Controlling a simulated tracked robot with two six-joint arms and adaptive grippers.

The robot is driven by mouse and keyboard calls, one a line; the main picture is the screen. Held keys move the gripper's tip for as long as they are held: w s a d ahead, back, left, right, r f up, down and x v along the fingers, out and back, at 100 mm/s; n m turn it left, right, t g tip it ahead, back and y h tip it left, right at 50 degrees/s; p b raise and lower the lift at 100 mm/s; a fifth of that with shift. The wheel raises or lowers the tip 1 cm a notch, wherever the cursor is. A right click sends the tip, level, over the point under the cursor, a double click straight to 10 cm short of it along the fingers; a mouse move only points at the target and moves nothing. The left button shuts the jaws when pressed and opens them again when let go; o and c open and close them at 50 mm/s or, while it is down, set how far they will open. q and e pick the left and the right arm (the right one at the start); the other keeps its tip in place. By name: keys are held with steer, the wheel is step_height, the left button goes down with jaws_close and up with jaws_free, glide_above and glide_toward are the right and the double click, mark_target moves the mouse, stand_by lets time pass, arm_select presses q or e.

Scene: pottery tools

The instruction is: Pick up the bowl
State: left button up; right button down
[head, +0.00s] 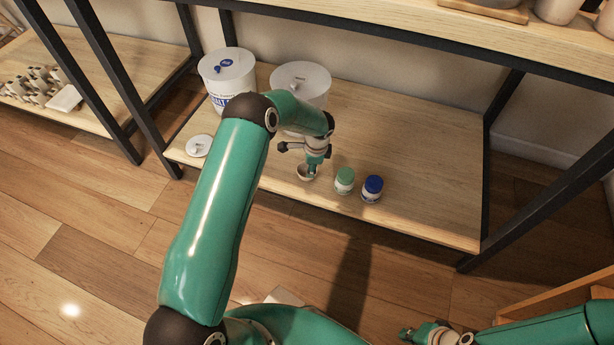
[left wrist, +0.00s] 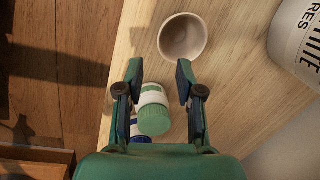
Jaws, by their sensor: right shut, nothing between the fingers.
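A small pale bowl (head: 303,175) stands near the front edge of the wooden shelf. In the left wrist view the bowl (left wrist: 183,38) lies just beyond my fingertips, upright and empty, with its opening facing the camera. My left gripper (head: 313,168) is over the bowl in the head view. In the left wrist view its fingers (left wrist: 159,78) are spread apart with nothing held between them, and the bowl is toward the right finger's side. My right gripper (head: 407,333) is shut and empty, low at the bottom right, away from the shelf.
A green-lidded jar (head: 345,180) and a blue-lidded jar (head: 371,189) stand just right of the bowl. Two large white tubs (head: 226,75) (head: 303,82) stand behind. A white lid (head: 199,146) lies at the left. The shelf's right part (head: 430,165) is clear.

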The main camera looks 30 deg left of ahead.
arm_select(q)
steer(key=f+b, duration=0.1)
steer(key=f, duration=0.1)
steer(key=a+f+b, duration=0.1)
steer(key=f, duration=0.4)
steer(key=shift+w+a+f+b, duration=0.15)
steer(key=shift+a+f+b, duration=0.15)
steer(key=shift+b, duration=0.1)
jaws_close()
